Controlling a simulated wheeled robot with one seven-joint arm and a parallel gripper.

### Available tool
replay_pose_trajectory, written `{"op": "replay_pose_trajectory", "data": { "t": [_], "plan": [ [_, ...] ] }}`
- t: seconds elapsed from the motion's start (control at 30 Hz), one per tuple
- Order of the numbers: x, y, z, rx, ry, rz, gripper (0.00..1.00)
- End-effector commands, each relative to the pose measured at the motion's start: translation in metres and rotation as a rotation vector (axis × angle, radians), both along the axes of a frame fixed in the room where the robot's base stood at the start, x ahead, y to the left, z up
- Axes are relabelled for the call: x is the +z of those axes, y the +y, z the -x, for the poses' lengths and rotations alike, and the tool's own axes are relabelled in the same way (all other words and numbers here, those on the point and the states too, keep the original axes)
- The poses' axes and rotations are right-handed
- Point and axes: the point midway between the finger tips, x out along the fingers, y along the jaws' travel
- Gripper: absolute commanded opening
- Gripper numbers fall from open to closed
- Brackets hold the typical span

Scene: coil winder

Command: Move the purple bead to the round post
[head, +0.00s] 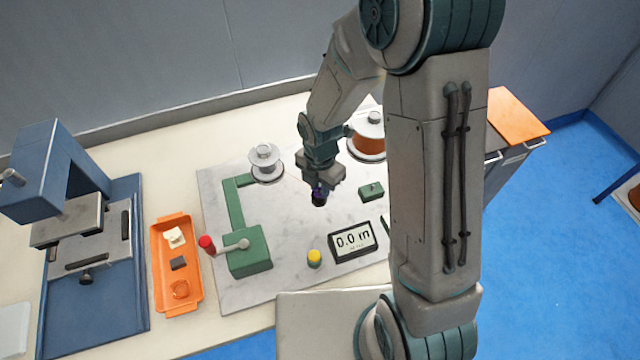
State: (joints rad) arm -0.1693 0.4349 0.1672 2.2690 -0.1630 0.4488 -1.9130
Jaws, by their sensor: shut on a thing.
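My gripper (319,193) points down over the middle of the pale marbled board (215,215), below the arm. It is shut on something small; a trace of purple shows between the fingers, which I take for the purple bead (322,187). The fingers hide most of it, and I cannot tell its height above the board. I cannot make out a round post for certain; the dark round shape at the fingertips is too small to tell.
A white spool (264,157) and a copper-coloured spool (367,146) stand behind. A green winder with a red-knobbed crank (249,254), yellow button (314,258), display (352,241) and green block (371,191) surround the gripper. An orange tray (159,240) and blue press (95,290) are left.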

Motion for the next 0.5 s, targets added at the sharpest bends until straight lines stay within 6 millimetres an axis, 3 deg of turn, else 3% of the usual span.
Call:
{"op": "replay_pose_trajectory", "data": {
  "t": [0.27, 0.3, 0.37, 0.5],
  "plan": [
    [-0.0018, 0.0001, -0.0001, 0.0, -0.001, -0.001, 0.0],
    [-0.002, 0.0001, -0.0001, 0.0, -0.001, -0.001, 0.29],
    [-0.0021, 0.0001, -0.0001, 0.0, -0.001, -0.001, 0.46],
    [-0.0025, 0.0, -0.0001, 0.0, -0.001, -0.001, 0.46]
  ]
}}
